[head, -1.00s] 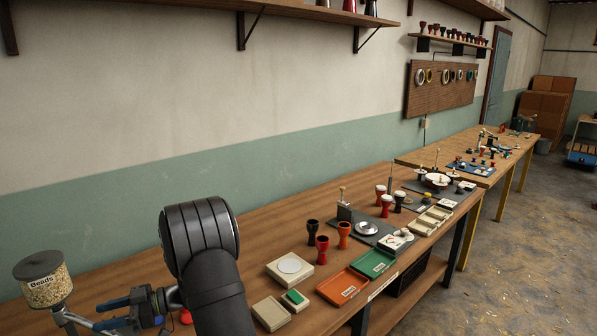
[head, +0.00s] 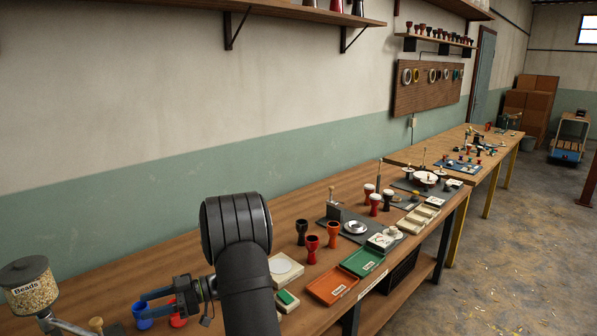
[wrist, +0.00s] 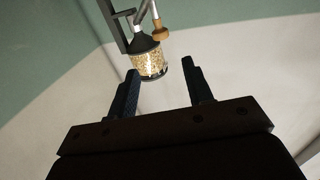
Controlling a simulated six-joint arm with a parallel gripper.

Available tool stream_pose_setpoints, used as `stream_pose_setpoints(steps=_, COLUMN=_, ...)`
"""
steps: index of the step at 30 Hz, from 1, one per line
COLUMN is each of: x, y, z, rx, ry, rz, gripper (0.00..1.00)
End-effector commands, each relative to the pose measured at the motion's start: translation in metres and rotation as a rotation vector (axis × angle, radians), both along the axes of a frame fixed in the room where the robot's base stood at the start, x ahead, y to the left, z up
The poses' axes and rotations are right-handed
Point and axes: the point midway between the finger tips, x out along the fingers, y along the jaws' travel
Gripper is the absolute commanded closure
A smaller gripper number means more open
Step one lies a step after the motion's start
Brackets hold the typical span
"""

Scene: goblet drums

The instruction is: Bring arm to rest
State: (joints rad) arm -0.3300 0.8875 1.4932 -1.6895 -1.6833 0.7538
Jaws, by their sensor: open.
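My gripper (head: 157,302) is at the lower left of the head view, over the left end of the workbench (head: 122,288). Its blue-tipped fingers point left, towards the beads jar. In the wrist view my gripper (wrist: 160,92) shows two dark fingers spread apart with nothing between them. My dark forearm fills the lower middle of the head view and hides part of the bench. A clear jar labelled Beads (head: 30,288) stands at the far left, and it also shows in the wrist view (wrist: 150,63) beyond the fingertips.
A blue cup (head: 142,317) and a red cup (head: 178,319) are close to the gripper. Small goblet drums (head: 312,247), an orange tray (head: 332,287) and a green tray (head: 362,262) stand to the right. A wall shelf (head: 250,10) runs above.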

Motion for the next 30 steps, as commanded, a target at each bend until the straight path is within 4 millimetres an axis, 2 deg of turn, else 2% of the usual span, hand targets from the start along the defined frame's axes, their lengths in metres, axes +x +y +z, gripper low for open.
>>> stream_pose_setpoints(steps=6, x=0.022, y=-0.040, z=0.000, rx=0.000, ry=0.000, rz=-0.003, gripper=0.54)
stream_pose_setpoints(steps=7, x=0.020, y=-0.037, z=0.000, rx=0.000, ry=0.000, rz=0.001, gripper=0.54)
stream_pose_setpoints(steps=9, x=0.010, y=-0.020, z=0.000, rx=-0.001, ry=0.000, rz=0.005, gripper=0.54)
stream_pose_setpoints(steps=30, x=-0.057, y=0.103, z=0.000, rx=0.000, ry=0.000, rz=0.006, gripper=0.54)
